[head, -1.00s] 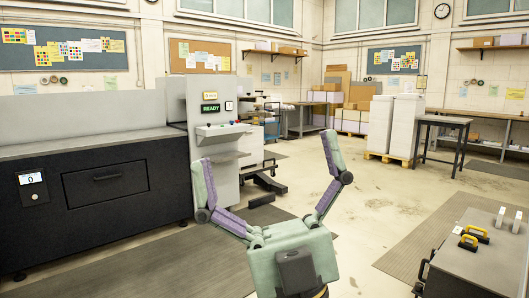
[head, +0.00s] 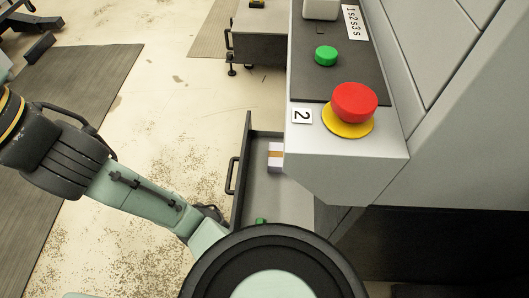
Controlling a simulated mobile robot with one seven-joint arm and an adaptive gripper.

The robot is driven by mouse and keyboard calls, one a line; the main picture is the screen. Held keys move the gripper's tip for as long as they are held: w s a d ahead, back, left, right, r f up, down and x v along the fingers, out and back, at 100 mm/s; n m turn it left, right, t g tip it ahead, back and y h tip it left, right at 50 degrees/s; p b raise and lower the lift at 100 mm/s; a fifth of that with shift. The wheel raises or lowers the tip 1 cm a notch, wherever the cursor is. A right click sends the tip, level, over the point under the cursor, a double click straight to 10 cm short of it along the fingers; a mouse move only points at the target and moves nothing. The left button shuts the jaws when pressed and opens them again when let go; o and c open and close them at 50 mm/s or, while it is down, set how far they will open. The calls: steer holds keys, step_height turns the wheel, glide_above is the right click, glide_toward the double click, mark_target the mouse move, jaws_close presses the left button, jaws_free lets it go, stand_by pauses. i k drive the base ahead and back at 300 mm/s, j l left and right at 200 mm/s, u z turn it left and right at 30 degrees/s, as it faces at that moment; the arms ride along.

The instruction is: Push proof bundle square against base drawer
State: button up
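An open drawer (head: 243,190) with a dark rim and a handle on its left side sticks out below the grey machine housing. A small whitish bundle with an orange band (head: 275,155) lies in it near the far end, partly hidden by the housing. I cannot tell if it touches the drawer wall. A small green item (head: 261,221) shows lower in the drawer, partly hidden by my arm. My arm crosses the lower left, reaching away from the drawer to the left edge. My gripper's fingers are outside the frame.
A grey mat (head: 75,85) lies left. Floor between is clear.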

mark_target(276, 150)
steer(key=j+z, duration=0.2)
steer(key=j, duration=0.35)
steer(key=j+z, duration=0.2)
steer(key=j, duration=0.3)
steer(key=k+j+z, duration=0.15)
steer(key=j, duration=0.4)
steer(key=j+z, duration=0.2)
steer(key=j, duration=0.3)
steer(key=k+j+z, duration=0.2)
steer(key=j, duration=0.3)
steer(key=i+j+z, duration=0.2)
steer(key=i+z, duration=0.25)
steer(key=i+j+z, duration=0.45)
